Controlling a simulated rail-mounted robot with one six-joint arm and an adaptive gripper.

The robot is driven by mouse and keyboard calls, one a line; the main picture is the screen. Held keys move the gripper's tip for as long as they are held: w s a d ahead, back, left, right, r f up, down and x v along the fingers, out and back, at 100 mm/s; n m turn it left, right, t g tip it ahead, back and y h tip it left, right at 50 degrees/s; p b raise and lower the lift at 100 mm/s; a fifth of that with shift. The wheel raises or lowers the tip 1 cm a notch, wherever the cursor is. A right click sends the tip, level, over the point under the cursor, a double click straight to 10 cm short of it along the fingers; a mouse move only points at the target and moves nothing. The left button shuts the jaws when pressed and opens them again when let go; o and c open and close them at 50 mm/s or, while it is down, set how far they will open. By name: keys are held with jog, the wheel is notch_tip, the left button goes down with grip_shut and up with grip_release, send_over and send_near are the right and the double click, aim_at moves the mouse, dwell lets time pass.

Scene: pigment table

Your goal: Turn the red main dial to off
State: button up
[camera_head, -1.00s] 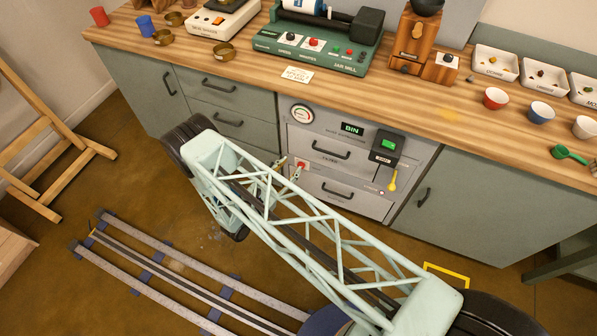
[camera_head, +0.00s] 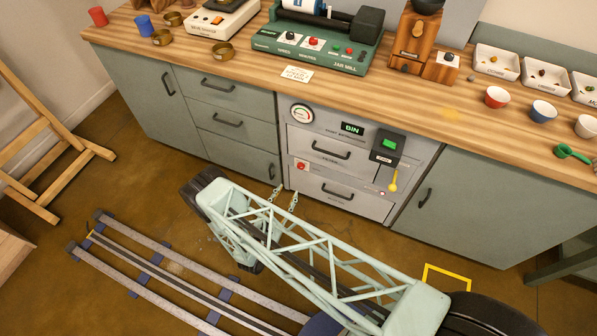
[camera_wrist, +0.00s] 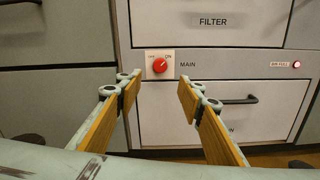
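The red main dial (camera_wrist: 160,65) sits on a white plate marked OFF at left and ON at right, beside the word MAIN. Its pointer mark seems to lean up and right toward ON. It also shows in the head view (camera_head: 302,166) on the left of the grey cabinet front. My gripper (camera_wrist: 158,82) is open and empty, its two wood-toned fingers spread either side below the dial, apart from it. In the head view my gripper (camera_head: 284,198) hangs in front of and below the dial.
The filter drawer (camera_wrist: 213,22) lies above right of the dial, and a lower drawer with a dark protruding handle (camera_wrist: 238,100) below right. A yellow-tipped lever (camera_head: 393,181) hangs from a dark box farther right.

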aim_at(300, 168)
jog(key=shift+w, duration=0.1)
jog(key=shift+b+x, duration=0.65)
jog(key=shift+x, duration=6.15)
jog(key=shift+r, duration=0.1)
jog(key=shift+c, duration=0.9)
jog(key=c, duration=0.7)
